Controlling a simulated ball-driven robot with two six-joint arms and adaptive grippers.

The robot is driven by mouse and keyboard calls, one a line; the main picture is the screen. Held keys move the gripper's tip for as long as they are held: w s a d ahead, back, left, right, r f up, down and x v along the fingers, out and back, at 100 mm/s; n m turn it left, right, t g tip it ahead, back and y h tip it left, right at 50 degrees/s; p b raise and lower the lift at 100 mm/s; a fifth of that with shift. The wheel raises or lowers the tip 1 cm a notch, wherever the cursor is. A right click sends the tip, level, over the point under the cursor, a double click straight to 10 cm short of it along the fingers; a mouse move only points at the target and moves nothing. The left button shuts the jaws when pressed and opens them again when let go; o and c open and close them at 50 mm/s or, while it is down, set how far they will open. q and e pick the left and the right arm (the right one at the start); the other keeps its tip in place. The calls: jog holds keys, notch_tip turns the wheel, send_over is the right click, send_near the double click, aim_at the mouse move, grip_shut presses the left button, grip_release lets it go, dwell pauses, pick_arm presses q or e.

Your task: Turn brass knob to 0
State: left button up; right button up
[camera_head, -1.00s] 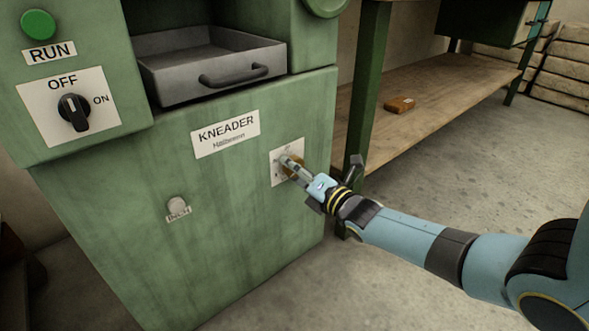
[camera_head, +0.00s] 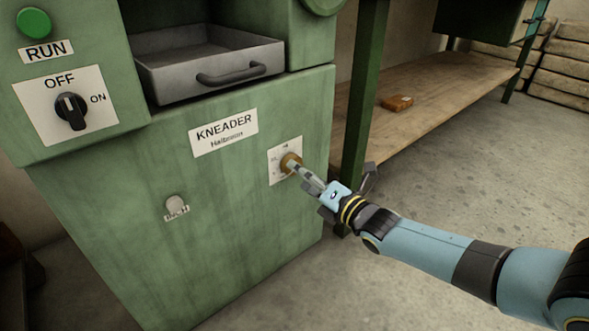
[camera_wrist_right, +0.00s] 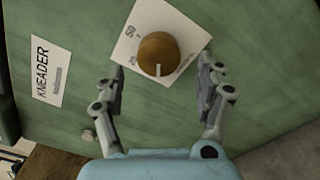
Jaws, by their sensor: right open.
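The brass knob (camera_wrist_right: 158,55) sits on a white dial plate (camera_wrist_right: 188,30) on the green kneader's front. In the right wrist view its pale pointer line is at the lower edge of the knob. Some dial marks show beside it, but I cannot read them all. In the head view the knob (camera_head: 290,162) shows just beyond my right gripper (camera_head: 301,172). In the right wrist view my right gripper (camera_wrist_right: 161,82) is open, with its fingers apart on both sides below the knob and not closed on it. My left gripper is not in view.
The kneader (camera_head: 240,230) also has an OFF/ON switch (camera_head: 72,111), a green RUN button (camera_head: 34,22), a small pale knob (camera_head: 176,205) and a grey tray (camera_head: 215,50). A green bench post (camera_head: 360,110) stands close right of the dial. The floor at right is clear.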

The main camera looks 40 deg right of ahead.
jog(key=s, duration=0.8)
jog(key=shift+d, duration=0.3)
